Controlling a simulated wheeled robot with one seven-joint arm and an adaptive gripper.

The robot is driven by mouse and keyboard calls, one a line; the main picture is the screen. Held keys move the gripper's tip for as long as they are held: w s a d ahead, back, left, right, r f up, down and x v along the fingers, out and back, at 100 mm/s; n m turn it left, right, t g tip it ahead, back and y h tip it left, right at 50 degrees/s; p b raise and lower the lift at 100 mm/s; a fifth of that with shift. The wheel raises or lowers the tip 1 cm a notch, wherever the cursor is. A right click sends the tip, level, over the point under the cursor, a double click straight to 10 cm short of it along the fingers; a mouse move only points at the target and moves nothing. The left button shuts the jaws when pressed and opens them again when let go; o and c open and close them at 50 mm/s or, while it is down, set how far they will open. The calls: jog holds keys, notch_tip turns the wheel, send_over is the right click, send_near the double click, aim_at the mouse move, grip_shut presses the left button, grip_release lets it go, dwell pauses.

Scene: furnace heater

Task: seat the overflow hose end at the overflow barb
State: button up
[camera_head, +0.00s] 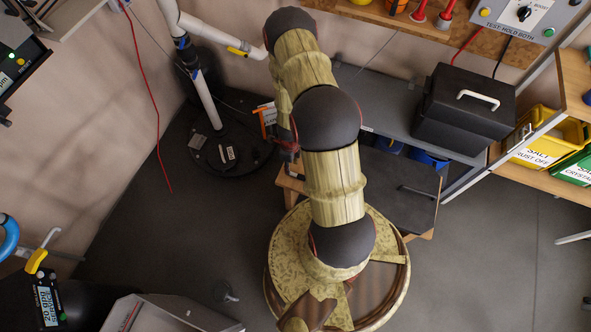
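I cannot make out the overflow hose end or the overflow barb for certain in this view. My arm reaches up from my base at the lower centre and bends over at the top. My gripper (287,148) hangs low behind the arm, beside a small wooden stand. The arm hides most of it, so its fingers and anything between them cannot be made out. A dark round lid or base (228,158) with a white pipe (206,98) rising from it stands left of the gripper, apart from it. A blue hose piece (8,238) shows at the left edge.
A grey bench (375,95) bears a black toolbox (467,105) at right. A red cable (148,100) hangs at left. A metal box (170,314) stands bottom left. Floor is mostly clear left of my base.

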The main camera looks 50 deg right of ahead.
aim_at(292, 173)
jog(key=f+b, duration=0.1)
jog(key=f, duration=0.1)
jog(key=f+b, duration=0.1)
jog(key=f, duration=0.1)
jog(key=f+b, duration=0.1)
jog(key=f, duration=0.2)
jog(key=shift+s+d+b, duration=0.1)
jog(key=shift+s+b, duration=0.15)
jog(key=shift+b, duration=0.05)
jog(key=shift+r, duration=0.1)
jog(key=shift+c, duration=0.7)
jog(key=c, duration=0.7)
grip_shut()
